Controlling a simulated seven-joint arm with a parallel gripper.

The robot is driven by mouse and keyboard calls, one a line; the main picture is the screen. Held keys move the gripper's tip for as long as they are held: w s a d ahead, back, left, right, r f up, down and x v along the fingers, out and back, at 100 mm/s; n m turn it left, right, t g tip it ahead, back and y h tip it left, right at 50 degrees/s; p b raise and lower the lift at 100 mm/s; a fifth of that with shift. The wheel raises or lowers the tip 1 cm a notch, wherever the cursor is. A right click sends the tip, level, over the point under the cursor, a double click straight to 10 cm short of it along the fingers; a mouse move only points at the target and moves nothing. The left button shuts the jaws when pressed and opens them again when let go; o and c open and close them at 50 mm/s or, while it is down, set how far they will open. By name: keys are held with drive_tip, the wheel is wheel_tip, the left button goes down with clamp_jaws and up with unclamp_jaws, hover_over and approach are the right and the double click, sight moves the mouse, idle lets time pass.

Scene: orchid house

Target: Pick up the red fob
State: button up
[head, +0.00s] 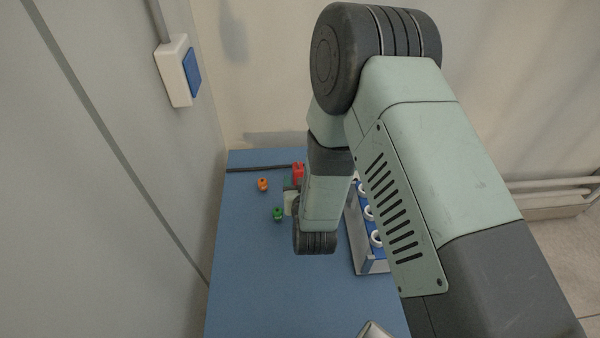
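A small red thing (298,171), which looks like the red fob, shows near the back of the blue table (245,270). Its lower part is hidden by my arm's end. My gripper (291,190) is mostly hidden behind my own wrist; a pale part of it shows just below the red thing in the picture. I cannot tell whether it touches the red thing, or whether its fingers are open or shut. An orange fob (263,185) stands to the left, and a green fob (278,214) stands close to my wrist's left side.
A pale rack (372,268) with white rings on blue stands to the right, partly behind my arm. A dark bar (258,169) lies along the table's back. A wall box with a blue plate (192,73) is at upper left. The table's front left is clear.

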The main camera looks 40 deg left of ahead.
sight(297, 164)
drive_tip(key=x, duration=1)
drive_tip(key=shift+w+a+r, duration=0.1)
drive_tip(key=shift+w+a, duration=0.05)
drive_tip(key=shift+w, duration=0.05)
